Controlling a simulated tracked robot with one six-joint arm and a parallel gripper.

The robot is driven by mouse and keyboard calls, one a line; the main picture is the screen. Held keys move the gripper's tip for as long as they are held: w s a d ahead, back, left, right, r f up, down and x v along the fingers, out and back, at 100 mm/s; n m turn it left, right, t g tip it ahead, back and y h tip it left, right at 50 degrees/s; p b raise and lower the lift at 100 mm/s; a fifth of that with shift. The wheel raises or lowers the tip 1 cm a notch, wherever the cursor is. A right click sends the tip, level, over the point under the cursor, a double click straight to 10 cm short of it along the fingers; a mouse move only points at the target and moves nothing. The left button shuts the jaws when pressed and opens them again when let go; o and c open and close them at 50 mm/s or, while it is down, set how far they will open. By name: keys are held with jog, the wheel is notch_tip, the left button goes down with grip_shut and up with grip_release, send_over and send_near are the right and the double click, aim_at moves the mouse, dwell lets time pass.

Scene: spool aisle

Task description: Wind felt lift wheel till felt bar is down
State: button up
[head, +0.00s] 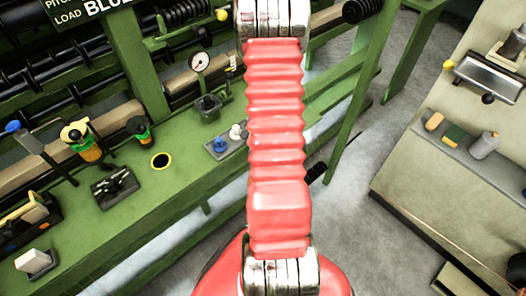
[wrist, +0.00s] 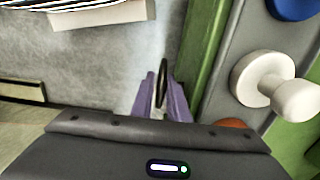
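My gripper's purple fingers (wrist: 163,100) show in the wrist view, close together and pointing away. A thin dark ring (wrist: 162,76), seen nearly edge-on, stands between their tips; it may be the felt lift wheel. I cannot tell whether the fingers press on it. In the head view my red arm hides the gripper. A long beige bar (head: 112,121) runs along the back of the green bench (head: 125,215); it may be the felt bar. I cannot tell how high it sits.
Beside my fingers are a white knob (wrist: 262,80) and a blue knob (wrist: 292,8) on a grey panel (wrist: 228,58). Levers, a gauge (head: 199,62) and a small black vise-like part (head: 208,106) stand on the bench. A beige cabinet (head: 425,180) stands at right; grey floor lies between.

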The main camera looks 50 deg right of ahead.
jog(key=shift+f, duration=0.1)
jog(key=shift+c, duration=0.3)
grip_shut()
jog(key=shift+s+h, duration=0.2)
jog(key=shift+h, duration=0.3)
jog(key=shift+a+h, duration=0.1)
jog(key=shift+h, duration=0.2)
dwell(0.3)
jog(key=shift+o, duration=0.3)
grip_release()
jog(key=shift+w, duration=0.1)
